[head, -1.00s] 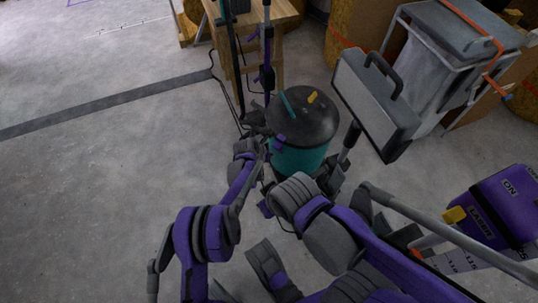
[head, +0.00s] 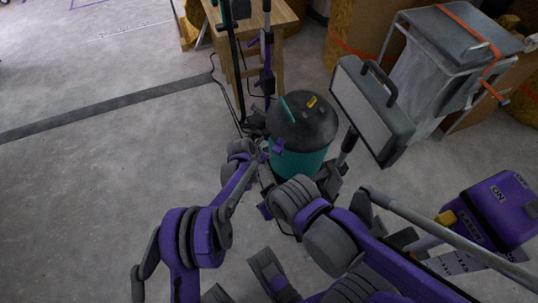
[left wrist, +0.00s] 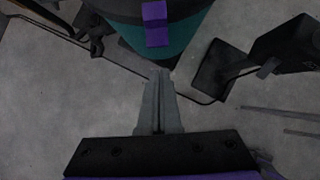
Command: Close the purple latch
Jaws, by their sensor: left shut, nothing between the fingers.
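The purple latch (head: 277,146) is on the near-left side of a teal canister (head: 299,163) with a black lid, just under the rim. In the left wrist view, the latch (left wrist: 155,23) is a short purple block in front of the dark rim and teal wall. I cannot tell whether it is fastened. My left gripper (head: 259,152) is close beside the latch at the canister's left. In the left wrist view, its fingers (left wrist: 161,77) are shut and empty, with tips pointing just below the latch and a visible gap. My right arm crosses the lower right; its fingers cannot be made out.
A work light (head: 370,110) stands close to the canister's right. A wooden table (head: 283,40) is behind, with dark and purple poles against it. A purple laser box (head: 497,210) is at far right. Cables lie around the canister. The floor at left is clear.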

